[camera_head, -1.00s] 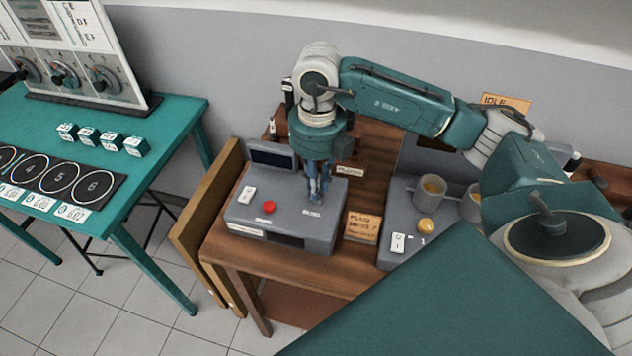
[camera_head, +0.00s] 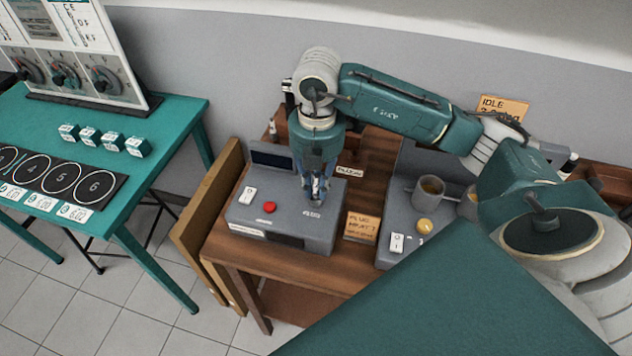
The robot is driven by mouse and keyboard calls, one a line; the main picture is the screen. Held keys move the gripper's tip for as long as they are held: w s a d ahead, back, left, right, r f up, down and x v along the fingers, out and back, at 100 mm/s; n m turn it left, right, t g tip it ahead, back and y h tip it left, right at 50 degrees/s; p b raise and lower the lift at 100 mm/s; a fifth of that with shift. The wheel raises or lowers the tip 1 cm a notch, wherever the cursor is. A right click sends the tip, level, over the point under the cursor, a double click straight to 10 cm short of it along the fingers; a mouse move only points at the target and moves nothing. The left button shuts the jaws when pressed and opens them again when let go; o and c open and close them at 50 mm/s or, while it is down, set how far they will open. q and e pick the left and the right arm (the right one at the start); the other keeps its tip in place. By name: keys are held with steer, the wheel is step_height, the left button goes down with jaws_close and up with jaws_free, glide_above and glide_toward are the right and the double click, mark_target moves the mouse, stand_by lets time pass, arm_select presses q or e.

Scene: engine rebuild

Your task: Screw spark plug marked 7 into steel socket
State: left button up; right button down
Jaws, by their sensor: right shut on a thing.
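My right gripper (camera_head: 316,190) points straight down over the right part of the grey device (camera_head: 290,236) on the wooden table. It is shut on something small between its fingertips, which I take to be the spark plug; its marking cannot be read. The steel socket is hidden or too small to tell under the fingertips. I cannot tell whether the plug touches it. My left gripper is not in view.
A small sign (camera_head: 362,227) stands right of the device. Beyond it, a second grey unit (camera_head: 398,206) carries a metal cup (camera_head: 428,193), a yellow button (camera_head: 425,226) and a switch. A teal table (camera_head: 172,112) stands at the left. A wooden panel (camera_head: 207,215) leans by the wooden table.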

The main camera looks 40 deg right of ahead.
steer(key=shift+r+m, duration=0.1)
steer(key=shift+m, duration=1.1)
steer(key=m+p, duration=0.1)
steer(key=m, duration=0.2)
steer(key=shift+m, duration=0.8)
steer(key=c, duration=1.6)
jaws_free()
steer(key=shift+r+p, duration=3.3)
steer(key=shift+r, duration=0.95)
steer(key=shift+f, duration=0.1)
